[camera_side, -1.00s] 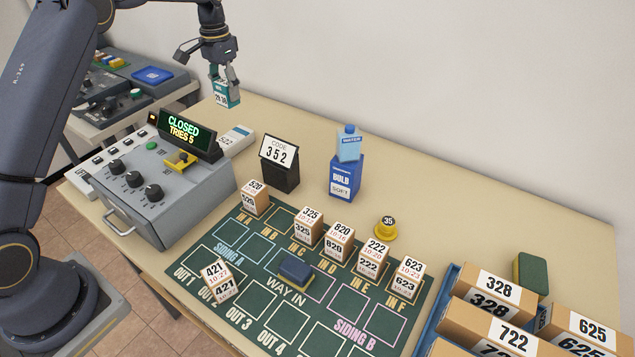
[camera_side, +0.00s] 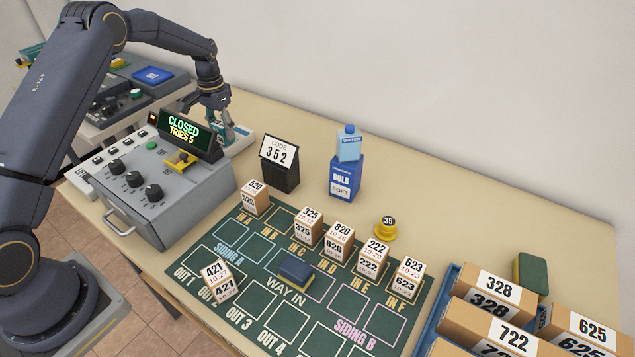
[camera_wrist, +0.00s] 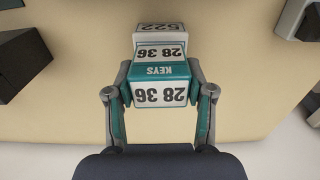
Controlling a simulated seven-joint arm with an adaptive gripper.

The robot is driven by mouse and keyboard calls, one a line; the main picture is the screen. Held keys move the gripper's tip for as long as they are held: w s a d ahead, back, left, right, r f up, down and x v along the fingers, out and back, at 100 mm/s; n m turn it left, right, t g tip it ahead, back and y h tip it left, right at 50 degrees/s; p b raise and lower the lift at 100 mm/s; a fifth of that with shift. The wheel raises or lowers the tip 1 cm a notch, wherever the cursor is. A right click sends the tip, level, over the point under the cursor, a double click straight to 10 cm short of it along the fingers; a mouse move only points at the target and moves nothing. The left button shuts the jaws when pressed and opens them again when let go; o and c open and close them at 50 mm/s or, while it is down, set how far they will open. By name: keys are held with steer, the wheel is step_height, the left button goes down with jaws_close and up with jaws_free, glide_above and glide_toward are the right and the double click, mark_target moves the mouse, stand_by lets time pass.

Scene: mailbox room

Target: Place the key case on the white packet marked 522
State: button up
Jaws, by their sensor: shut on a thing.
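The key case (camera_wrist: 162,72) is teal with white "28 36" labels and the word KEYS. My gripper (camera_wrist: 160,80) is shut on it, with a finger on each side. In the side view my gripper (camera_side: 224,132) is low beside the grey control box, and the case is mostly hidden by the fingers. The white packet marked 522 (camera_side: 241,143) lies on the table behind that box, under my gripper. Its 522 end shows just beyond the case in the wrist view (camera_wrist: 160,29). I cannot tell whether case and packet touch.
The control box (camera_side: 180,200) with its CLOSED display (camera_side: 187,130) stands close on the near side. A black CODE 352 stand (camera_side: 280,168) is to the right, and a blue bulb box (camera_side: 345,178) with a bottle on top stands farther right. The table behind them is clear.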

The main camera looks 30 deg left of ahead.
steer(key=shift+f, duration=0.1)
steer(key=o, duration=1.2)
